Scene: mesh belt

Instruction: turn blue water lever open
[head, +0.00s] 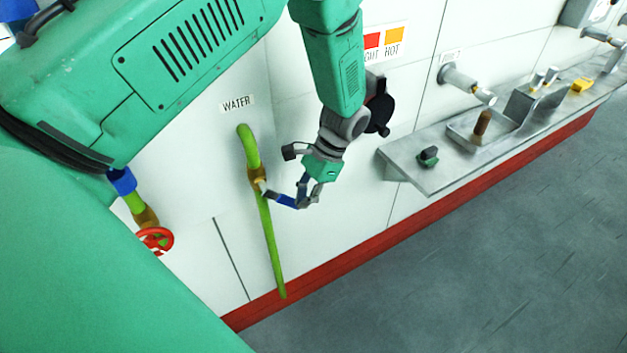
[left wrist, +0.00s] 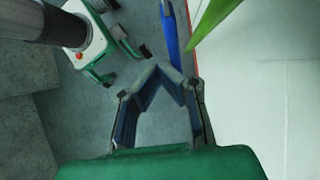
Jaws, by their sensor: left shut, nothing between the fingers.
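The blue water lever (head: 283,200) sticks out to the right and slightly down from a brass valve (head: 257,180) on the green pipe (head: 267,235). My left gripper (head: 300,203) is at the lever's outer end, with its fingers shut and nothing held between them. In the left wrist view, the fingertips (left wrist: 160,70) meet just below the blue lever (left wrist: 168,30), whose near end is partly hidden by them. I cannot tell whether they touch it. The green pipe (left wrist: 213,18) is to the right there. My right gripper is not in view.
A WATER label (head: 237,103) is on the white wall. A red valve wheel (head: 155,240) is at the left. The grey floor (head: 470,260) is clear.

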